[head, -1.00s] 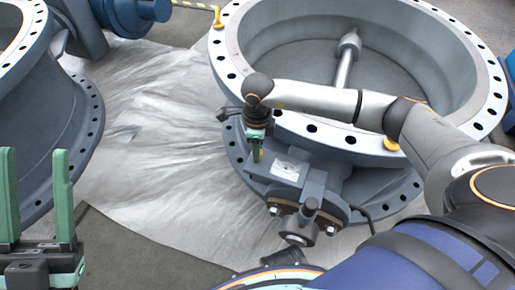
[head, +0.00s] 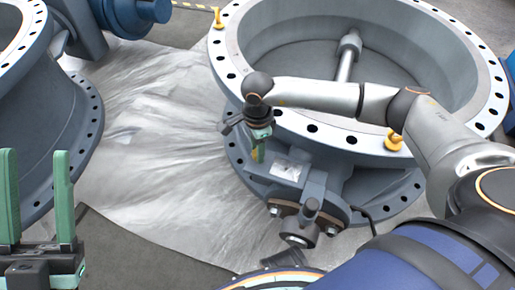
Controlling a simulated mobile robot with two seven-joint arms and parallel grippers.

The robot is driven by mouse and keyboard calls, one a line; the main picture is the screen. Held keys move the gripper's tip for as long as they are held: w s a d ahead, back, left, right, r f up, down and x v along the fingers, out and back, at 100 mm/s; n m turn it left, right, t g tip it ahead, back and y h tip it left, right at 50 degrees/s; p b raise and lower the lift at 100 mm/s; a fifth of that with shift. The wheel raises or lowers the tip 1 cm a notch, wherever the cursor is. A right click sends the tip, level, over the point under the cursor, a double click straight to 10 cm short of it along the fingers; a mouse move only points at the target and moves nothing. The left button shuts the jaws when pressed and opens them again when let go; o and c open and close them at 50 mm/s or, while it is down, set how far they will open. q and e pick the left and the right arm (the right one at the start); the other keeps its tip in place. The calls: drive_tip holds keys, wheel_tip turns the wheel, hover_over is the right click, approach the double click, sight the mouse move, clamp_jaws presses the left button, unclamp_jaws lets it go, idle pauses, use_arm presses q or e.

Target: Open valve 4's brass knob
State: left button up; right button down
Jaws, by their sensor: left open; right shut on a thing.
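A large grey-blue butterfly valve (head: 226,68) lies open side up in the head view, with a bolted flange and a side neck; I cannot read a number on it. My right gripper (head: 258,153) points down beside the valve's near left flank, shut on a small yellowish piece that looks like the brass knob. The green fingers and the wrist hide most of that knob, so its turn angle cannot be told. My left gripper (head: 37,185) is open and empty at the lower left, fingers upright, far from the valve.
A second valve body (head: 72,125) stands at the left. A yellow lifting eye (head: 394,141) sits on the near rim, another (head: 217,18) at the far left rim. A pale plate (head: 287,168) and a shaft end (head: 298,229) jut below my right gripper. A crumpled sheet (head: 150,150) covers the floor between.

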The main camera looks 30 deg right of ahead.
idle(0.3)
drive_tip(key=c, duration=0.5)
unclamp_jaws()
wheel_tip(320, 180, up, 13)
drive_tip(key=p, duration=0.4)
drive_tip(key=shift+f, duration=0.2)
